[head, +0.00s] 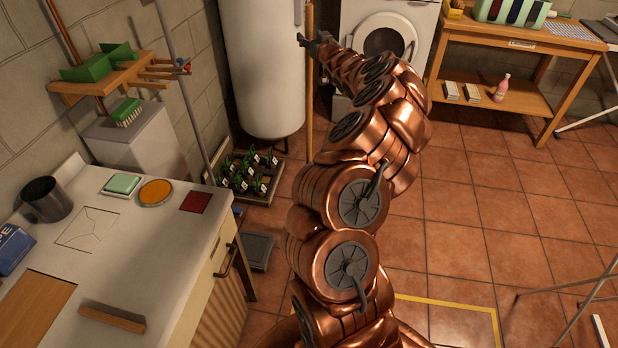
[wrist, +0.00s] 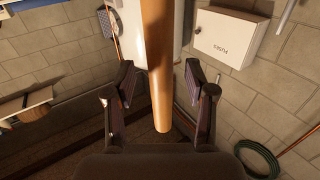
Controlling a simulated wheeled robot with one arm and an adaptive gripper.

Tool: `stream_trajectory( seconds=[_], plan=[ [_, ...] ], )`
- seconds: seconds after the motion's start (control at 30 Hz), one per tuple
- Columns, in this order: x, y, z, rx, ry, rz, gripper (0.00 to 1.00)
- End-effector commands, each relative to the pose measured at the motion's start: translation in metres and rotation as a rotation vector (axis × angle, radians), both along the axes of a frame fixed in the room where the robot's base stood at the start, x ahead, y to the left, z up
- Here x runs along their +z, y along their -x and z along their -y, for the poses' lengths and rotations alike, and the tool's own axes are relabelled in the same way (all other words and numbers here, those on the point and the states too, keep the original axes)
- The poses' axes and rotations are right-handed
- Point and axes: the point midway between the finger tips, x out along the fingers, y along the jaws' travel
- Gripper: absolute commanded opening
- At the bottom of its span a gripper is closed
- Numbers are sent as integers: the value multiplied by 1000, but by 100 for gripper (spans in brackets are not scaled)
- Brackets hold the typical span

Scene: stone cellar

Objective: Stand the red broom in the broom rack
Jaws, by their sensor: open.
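An upright wooden pole (head: 309,110), likely the broom's handle, stands beside the white tank at the back; no red head shows on it. My gripper (head: 305,40) is at this pole, at the far end of my outstretched arm. In the wrist view my gripper (wrist: 159,88) is open, with the pole (wrist: 156,50) running between its two fingers and a gap visible on each side. A wooden wall rack (head: 95,82) with prongs, likely the broom rack, is at the upper left, with green pieces on it and a thin grey pole by its prongs.
A counter (head: 150,250) fills the lower left. A plant tray (head: 262,185) sits on the floor below the tank (head: 262,60). A washing machine (head: 390,25) and wooden workbench (head: 510,45) stand at the back. Tiled floor is clear at right, apart from thin metal legs.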

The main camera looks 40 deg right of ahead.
Motion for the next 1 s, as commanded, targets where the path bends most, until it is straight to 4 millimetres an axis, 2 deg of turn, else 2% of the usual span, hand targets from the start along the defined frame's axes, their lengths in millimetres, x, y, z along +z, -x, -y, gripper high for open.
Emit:
stream_trajectory(
  seconds=[0.2, 0.53, 1.0],
  plan=[
    [2, -11, 4, 0, 3, 0, 55],
    [1, -13, 5, 1, 3, 1, 55],
    [1, -13, 5, 1, 3, 1, 7]
  ],
)
